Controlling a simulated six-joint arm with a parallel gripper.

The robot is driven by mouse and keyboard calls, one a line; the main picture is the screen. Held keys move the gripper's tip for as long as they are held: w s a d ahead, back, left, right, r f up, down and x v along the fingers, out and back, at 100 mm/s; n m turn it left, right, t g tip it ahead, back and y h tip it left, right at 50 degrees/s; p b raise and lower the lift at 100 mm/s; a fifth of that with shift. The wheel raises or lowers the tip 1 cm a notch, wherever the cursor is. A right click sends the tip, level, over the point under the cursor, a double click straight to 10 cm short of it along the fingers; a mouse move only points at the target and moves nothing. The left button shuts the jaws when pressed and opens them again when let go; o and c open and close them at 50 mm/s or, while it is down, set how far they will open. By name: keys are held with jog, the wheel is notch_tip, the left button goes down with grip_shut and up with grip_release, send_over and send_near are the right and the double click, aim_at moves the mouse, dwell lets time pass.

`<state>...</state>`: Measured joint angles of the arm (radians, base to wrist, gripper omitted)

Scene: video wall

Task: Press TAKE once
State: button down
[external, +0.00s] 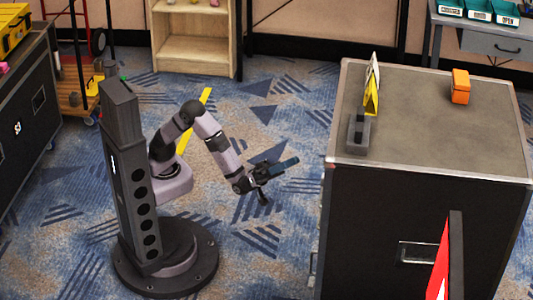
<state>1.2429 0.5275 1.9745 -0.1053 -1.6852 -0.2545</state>
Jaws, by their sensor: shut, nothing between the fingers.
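My gripper (284,165) is shut and empty. It is held out in the air to the left of a large black road case (440,130) with a grey top, apart from it. A small grey box (358,135) with a dark upper part stands near the left edge of the case top, to the right of my gripper. No button marked TAKE can be made out, and any lettering on the box is too small to read.
A yellow and white folded sign (372,90) stands just behind the grey box. An orange block (461,87) lies at the back right of the case top. A red panel with a dark edge (440,262) rises at the front. Most of the case top is clear.

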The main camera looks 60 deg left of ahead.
jog(key=w+d, duration=0.6)
jog(key=shift+p, duration=0.3)
jog(key=shift+w+d+b, duration=0.5)
jog(key=shift+w+d, duration=0.2)
jog(key=shift+w, duration=0.05)
dwell(3.2)
jog(key=shift+s, duration=0.1)
dwell(0.3)
jog(key=shift+s+a+b, duration=0.4)
jog(key=shift+s+a, duration=0.15)
jog(key=shift+a, duration=0.05)
jog(key=shift+s+a, duration=0.1)
jog(key=shift+s, duration=0.05)
jog(key=shift+s+a+b, duration=0.95)
jog(key=shift+s+a, duration=0.7)
jog(key=shift+a, duration=0.05)
